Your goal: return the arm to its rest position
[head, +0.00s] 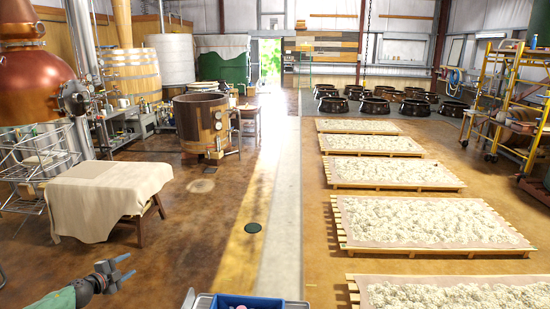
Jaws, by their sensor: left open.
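My left gripper (122,269) shows at the lower left of the head view. Its two blue-grey fingers are spread apart, with nothing between them, and point to the right. The green-sleeved forearm of my left arm comes in from the bottom left edge. The gripper is in front of the cloth-covered table and apart from it, above the brown floor. My right gripper is not in view.
A table under a beige cloth (105,190) stands at the left. A blue crate (250,301) shows at the bottom edge. Pallets of pale material (395,173) line the right. A wooden vat (203,122) stands farther back. The floor between is mostly open.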

